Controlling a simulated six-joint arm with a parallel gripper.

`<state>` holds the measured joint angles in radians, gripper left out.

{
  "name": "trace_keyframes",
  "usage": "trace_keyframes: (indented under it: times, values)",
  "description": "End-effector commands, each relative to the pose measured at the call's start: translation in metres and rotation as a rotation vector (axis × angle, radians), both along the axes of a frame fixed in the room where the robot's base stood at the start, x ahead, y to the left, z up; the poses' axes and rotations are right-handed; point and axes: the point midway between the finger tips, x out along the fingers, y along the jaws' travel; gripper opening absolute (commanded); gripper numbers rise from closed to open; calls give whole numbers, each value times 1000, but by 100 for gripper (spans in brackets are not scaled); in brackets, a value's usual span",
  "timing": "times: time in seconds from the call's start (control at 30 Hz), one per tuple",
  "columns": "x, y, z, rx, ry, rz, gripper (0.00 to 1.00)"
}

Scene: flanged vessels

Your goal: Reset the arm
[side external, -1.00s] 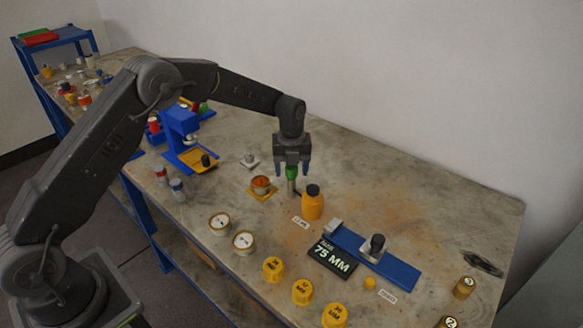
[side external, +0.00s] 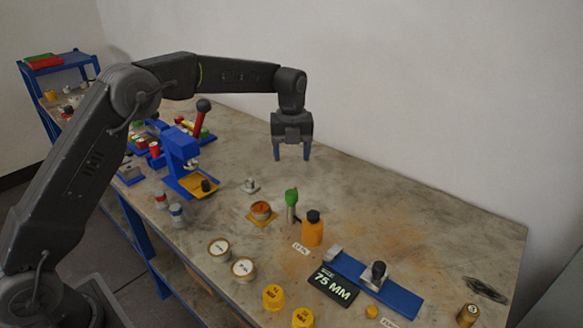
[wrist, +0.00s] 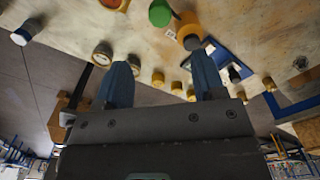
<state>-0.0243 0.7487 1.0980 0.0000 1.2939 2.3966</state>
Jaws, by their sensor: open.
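My gripper (side external: 291,152) is open and empty, held in the air above the bench with its two blue fingers pointing down. In the wrist view my gripper (wrist: 160,85) shows both blue fingers spread apart with nothing between them. Below it stands a green-topped tool (side external: 291,197) on the bench, beside an orange bottle (side external: 312,230) with a dark cap. In the wrist view the green top (wrist: 160,13) and the orange bottle (wrist: 188,30) lie beyond the fingertips, apart from them.
A blue press (side external: 181,150) with a yellow tray stands at the left. A blue fixture rail (side external: 398,298) and a 75 MM display (side external: 332,284) lie at the front right. Several yellow caps and round tins sit near the front edge.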

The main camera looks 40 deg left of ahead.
Motion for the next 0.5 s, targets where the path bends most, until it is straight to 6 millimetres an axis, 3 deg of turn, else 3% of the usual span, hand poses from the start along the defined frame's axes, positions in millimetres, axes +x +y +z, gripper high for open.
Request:
trace_keyframes:
  times: [0.5]
  values:
    - [-2, 0, 12, 0, -4, 17, 63]
